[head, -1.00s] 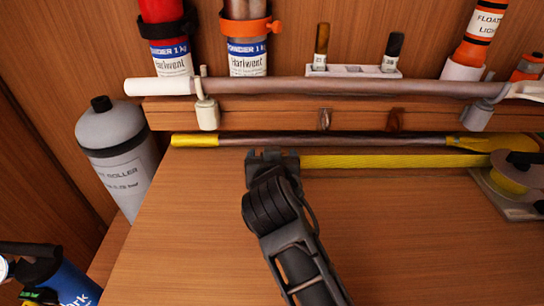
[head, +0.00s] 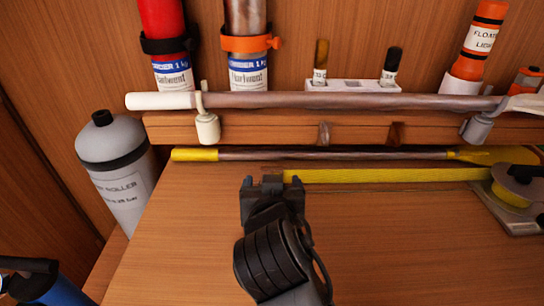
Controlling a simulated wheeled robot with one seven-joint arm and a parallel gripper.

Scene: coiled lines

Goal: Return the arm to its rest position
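My gripper (head: 262,184) is in the middle of the head view, above the wooden bench top (head: 190,245), with its fingers pointing toward the back. The near end of a flat yellow strap (head: 390,175) lies right by its fingertips. I cannot tell whether the fingers touch the strap or hold it. The strap runs right to a reel (head: 515,188) with a yellow core at the right edge. My arm comes up from the bottom of the view, and its wrist hides part of the bench.
A pole with yellow ends (head: 320,155) lies along the back of the bench. Above it a grey bar (head: 350,101) rests on hooks before a shelf with two cylinders (head: 173,72) and a float light (head: 480,45). A grey tank (head: 115,165) stands left. The bench's left front is clear.

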